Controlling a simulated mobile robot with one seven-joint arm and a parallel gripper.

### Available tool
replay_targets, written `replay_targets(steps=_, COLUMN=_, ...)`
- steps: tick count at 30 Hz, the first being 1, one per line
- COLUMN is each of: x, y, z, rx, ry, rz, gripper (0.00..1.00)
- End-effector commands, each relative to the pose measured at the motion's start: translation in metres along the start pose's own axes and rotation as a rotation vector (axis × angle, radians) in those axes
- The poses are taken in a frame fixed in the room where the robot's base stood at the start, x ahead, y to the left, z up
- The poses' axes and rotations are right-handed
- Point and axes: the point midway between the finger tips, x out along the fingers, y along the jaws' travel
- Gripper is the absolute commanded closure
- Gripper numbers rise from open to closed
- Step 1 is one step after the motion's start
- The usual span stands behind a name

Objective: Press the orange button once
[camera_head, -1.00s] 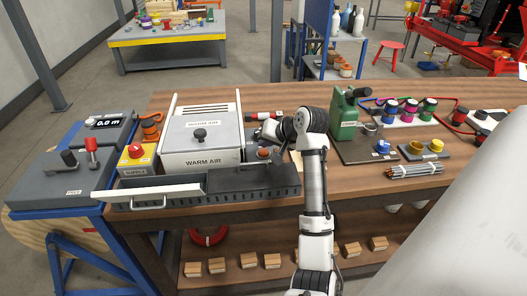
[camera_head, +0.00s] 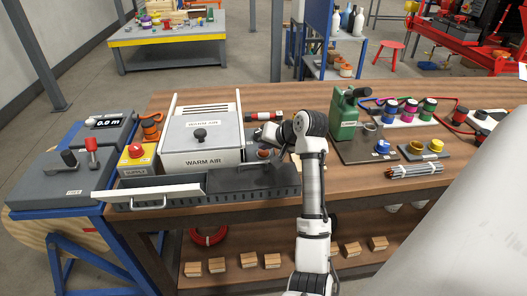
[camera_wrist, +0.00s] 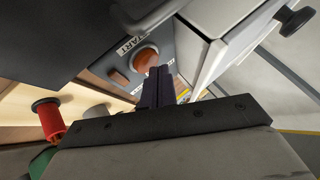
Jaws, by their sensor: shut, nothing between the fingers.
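In the head view the button (camera_head: 263,153) shows on the dark box right of the white WARM AIR unit, partly covered by my gripper. My gripper (camera_wrist: 158,72) is shut and empty. Its dark fingertips point at the button and overlap its lower right edge in the wrist view. I cannot tell whether they touch it.
The white WARM AIR unit (camera_head: 200,146) stands close to the left of my gripper. A yellow SUPPLY box with a red button (camera_head: 136,150) is farther left. A green pump-like device (camera_head: 344,115) stands to the right.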

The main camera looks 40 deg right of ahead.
Motion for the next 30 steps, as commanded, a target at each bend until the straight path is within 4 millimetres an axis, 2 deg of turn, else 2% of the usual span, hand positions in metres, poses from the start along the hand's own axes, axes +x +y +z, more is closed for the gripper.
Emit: replay_targets(steps=30, x=0.0067, y=0.0045, z=0.0049, rx=0.001, ry=-0.001, rz=0.0, gripper=1.0)
